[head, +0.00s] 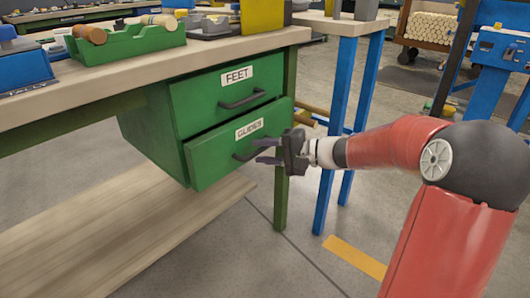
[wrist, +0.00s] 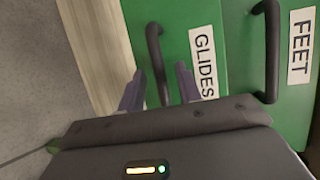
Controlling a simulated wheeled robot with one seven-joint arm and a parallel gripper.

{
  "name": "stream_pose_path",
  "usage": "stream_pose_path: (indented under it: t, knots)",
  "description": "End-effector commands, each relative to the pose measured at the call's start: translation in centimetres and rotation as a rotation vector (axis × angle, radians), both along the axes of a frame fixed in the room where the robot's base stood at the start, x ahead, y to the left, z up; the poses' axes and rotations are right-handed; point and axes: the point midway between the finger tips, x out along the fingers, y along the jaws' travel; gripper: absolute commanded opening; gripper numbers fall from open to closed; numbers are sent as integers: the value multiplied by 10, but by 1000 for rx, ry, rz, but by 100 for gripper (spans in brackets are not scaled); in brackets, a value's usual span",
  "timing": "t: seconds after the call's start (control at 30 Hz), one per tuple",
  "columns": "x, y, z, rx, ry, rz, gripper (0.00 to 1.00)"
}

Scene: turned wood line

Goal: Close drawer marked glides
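The drawer marked GLIDES (head: 213,160) is the lower green drawer under the workbench in the head view. Its front stands out a little from the cabinet, past the drawer above. Its dark bar handle (wrist: 155,60) shows in the wrist view, left of its white label. My gripper (head: 272,151) is at the right of this drawer front. In the wrist view its two fingers (wrist: 158,90) are apart, with the handle between them. I cannot tell whether either finger touches the handle.
The drawer marked FEET (head: 225,98) is above and looks shut; its handle (wrist: 271,50) is near my gripper. The workbench top (head: 120,75) holds a green tray (head: 130,45). A blue-legged table (head: 340,95) stands close on the right. A wooden lower shelf (head: 130,235) lies below.

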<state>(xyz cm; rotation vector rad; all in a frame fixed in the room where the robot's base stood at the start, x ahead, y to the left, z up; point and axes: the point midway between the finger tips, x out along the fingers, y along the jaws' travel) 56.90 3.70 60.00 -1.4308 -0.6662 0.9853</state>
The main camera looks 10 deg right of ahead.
Motion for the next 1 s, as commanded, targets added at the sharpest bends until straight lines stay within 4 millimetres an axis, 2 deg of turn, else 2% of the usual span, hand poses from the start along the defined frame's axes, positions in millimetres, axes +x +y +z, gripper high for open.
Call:
stream_pose_path:
  t: [0.2,0.47,0.77,1.0]
  knots:
    - [0,0,0,0,0,0,33]
    - [0,0,0,0,0,0,0]
    - [3,2,-1,0,-1,1,0]
    - [29,22,-1,1,-1,1,0]
